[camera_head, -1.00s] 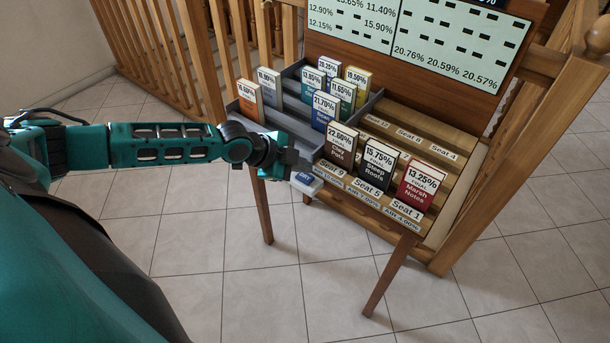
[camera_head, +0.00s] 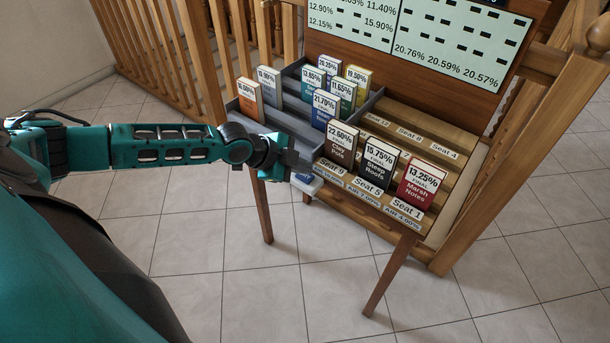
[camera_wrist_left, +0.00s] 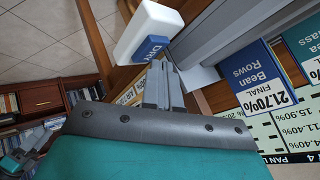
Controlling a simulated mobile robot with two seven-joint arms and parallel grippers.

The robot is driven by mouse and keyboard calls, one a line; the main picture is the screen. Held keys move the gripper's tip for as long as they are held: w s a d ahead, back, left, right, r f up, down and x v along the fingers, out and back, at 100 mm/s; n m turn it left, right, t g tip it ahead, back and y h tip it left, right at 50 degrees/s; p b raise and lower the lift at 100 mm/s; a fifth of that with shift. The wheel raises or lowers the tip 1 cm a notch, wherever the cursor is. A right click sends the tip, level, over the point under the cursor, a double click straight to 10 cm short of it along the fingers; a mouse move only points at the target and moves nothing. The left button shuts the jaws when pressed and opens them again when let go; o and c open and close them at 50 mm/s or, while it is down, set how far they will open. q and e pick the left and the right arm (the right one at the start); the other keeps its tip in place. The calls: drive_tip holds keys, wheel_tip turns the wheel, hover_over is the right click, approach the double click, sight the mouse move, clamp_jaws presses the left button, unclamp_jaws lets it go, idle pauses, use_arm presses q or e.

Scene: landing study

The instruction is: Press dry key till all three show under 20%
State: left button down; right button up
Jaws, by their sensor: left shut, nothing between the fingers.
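The dry key (camera_head: 306,184) is a white block with a blue DRY label at the desk's front left edge, partly covered by my gripper in the head view. It also shows in the left wrist view (camera_wrist_left: 148,34). My left gripper (camera_head: 296,165) is shut and empty, its fingertips (camera_wrist_left: 163,72) close beside the key; I cannot tell whether they touch. On the front seats stand Clay Pots (camera_head: 340,146) at about 22.60%, Steep Roofs (camera_head: 377,168) at 15.75% and Marsh Notes (camera_head: 419,186) at 13.25%. The board (camera_head: 455,45) shows 20.76%, 20.59% and 20.57% at lower right.
A grey tray (camera_head: 292,122) beside the seats holds several upright books, including Bean Rows (camera_head: 325,110) at 21.70%. Wooden railings (camera_head: 540,165) stand right and behind. Seats 12, 8 and 4 at the back are empty. The tiled floor in front is clear.

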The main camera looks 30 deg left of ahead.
sight(302, 177)
use_arm(q)
drive_tip(key=shift+f+b, duration=0.3)
drive_tip(key=shift+f, duration=0.2)
idle(0.6)
drive_tip(key=shift+r, duration=0.15)
drive_tip(key=shift+r+p, duration=0.75)
drive_tip(key=shift+p, duration=0.05)
wheel_tip(302, 177, up, 5)
drive_tip(key=p, duration=0.4)
drive_tip(key=shift+p, duration=0.3)
idle(0.4)
